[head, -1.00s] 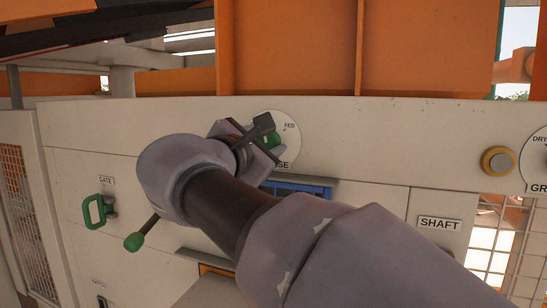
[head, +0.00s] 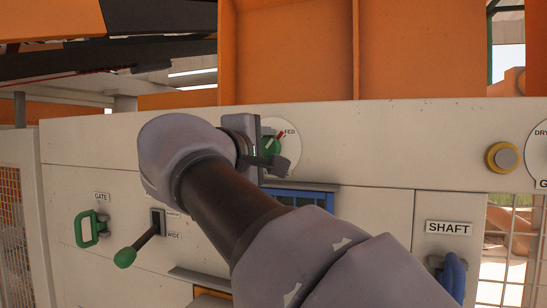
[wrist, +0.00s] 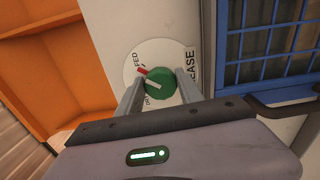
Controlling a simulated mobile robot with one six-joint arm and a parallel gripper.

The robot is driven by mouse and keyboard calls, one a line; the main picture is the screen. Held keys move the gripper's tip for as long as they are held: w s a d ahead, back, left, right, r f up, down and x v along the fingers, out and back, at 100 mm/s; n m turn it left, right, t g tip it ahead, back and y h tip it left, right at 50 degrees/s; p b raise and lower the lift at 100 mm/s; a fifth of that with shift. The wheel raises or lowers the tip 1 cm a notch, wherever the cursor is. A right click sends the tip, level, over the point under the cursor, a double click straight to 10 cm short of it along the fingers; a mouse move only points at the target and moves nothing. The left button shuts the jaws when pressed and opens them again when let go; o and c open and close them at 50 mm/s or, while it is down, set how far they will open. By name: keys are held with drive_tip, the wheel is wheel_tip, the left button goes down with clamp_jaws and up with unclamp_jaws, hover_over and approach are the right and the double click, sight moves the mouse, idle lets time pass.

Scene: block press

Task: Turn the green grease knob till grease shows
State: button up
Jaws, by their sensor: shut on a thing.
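The green grease knob (head: 268,146) sits on a round white dial (head: 288,150) on the pale panel, left of middle in the head view. In the wrist view the knob (wrist: 161,82) is between my two fingers, one at each side. My gripper (wrist: 160,92) is shut on it; my gripper (head: 262,152) and forearm hide part of the dial in the head view. A white line on the knob points up-left in the wrist view, towards a red mark (wrist: 141,71) beside FED. DRY is lower left on the dial.
A green gate handle (head: 92,228) and a green-tipped lever (head: 125,257) stand out on the left. A blue grille (head: 300,196) lies just below the dial. A yellow-ringed button (head: 502,157), a second dial (head: 538,155) and a blue shaft handle (head: 453,275) are right.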

drive_tip(key=shift+m+b, duration=0.3)
drive_tip(key=shift+m, duration=0.3)
drive_tip(key=o, duration=1.3)
drive_tip(key=shift+o, duration=0.2)
